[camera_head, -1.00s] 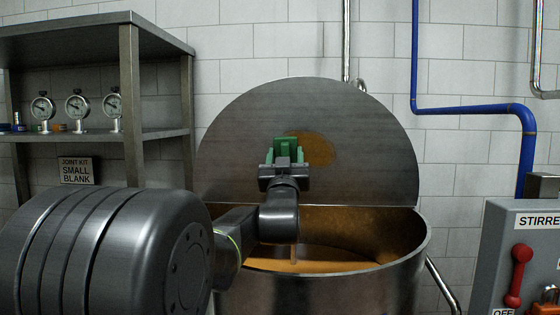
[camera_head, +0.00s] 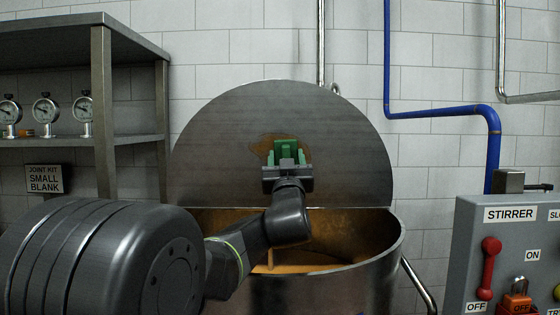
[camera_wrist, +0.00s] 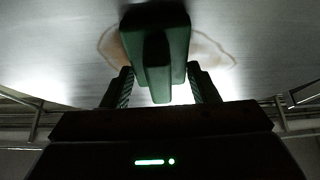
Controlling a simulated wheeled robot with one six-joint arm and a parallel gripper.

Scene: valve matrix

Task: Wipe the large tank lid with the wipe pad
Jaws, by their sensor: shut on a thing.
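The large tank lid (camera_head: 340,135) stands raised behind the tank (camera_head: 330,290), a grey half-disc. A brown-orange stain (camera_head: 262,147) marks its middle; it shows on both sides of the pad in the wrist view (camera_wrist: 215,50). My gripper (camera_head: 287,175) is shut on the green wipe pad (camera_head: 285,152), in front of the lid over the stain. The pad also shows in the wrist view (camera_wrist: 155,45), between the fingers. The pad hides part of the stain. I cannot tell if it touches the lid.
The open tank holds orange liquid. A shelf with gauges (camera_head: 46,112) stands at left. A stirrer control box (camera_head: 510,250) with a red lever (camera_head: 490,265) stands at right. A blue pipe (camera_head: 440,112) runs along the tiled wall.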

